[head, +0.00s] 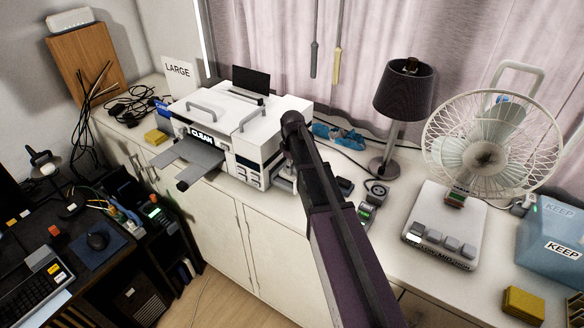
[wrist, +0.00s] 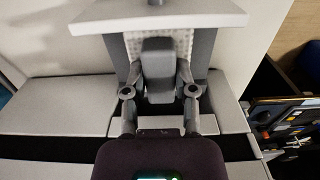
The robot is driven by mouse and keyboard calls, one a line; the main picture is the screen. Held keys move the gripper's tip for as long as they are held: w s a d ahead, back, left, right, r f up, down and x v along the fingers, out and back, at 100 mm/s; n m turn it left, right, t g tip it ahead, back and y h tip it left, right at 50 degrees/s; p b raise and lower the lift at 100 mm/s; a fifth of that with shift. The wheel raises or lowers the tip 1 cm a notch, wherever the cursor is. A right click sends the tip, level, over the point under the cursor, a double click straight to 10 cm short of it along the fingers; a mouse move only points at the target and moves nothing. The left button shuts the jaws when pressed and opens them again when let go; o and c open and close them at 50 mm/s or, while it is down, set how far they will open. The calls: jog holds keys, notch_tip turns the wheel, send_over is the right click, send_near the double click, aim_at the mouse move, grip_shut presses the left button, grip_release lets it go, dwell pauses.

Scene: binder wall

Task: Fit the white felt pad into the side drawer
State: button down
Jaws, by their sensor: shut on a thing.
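The exact contact between fingertips and pad is hidden by the fingers. In the head view the white machine (head: 240,122) with a CLEAN label stands on the cabinet top. My arm covers its right side, hiding the gripper and most of the drawer there.
A black lamp (head: 405,90) and a white fan (head: 490,145) on a control base stand to the right. Blue cloths (head: 340,135) and small devices lie behind and beside my arm. A grey tray (head: 188,160) sticks out of the machine's front.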

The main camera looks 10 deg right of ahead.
jog(key=shift+f+b, duration=0.75)
jog(key=shift+f, duration=0.05)
jog(key=shift+c, duration=1.7)
grip_release()
jog(key=shift+r, duration=0.2)
notch_tip(320, 180, up, 8)
jog(key=p, duration=0.8)
jog(key=shift+r+p, duration=0.1)
jog(key=shift+p, duration=0.2)
jog(key=s+f+m+b, duration=0.3)
jog(key=s+m, duration=0.1)
jog(key=s, duration=0.7)
jog(key=s+f+m+b, duration=0.4)
jog(key=s, duration=0.8)
jog(key=shift+a+m, duration=0.4)
jog(key=shift+a, duration=0.05)
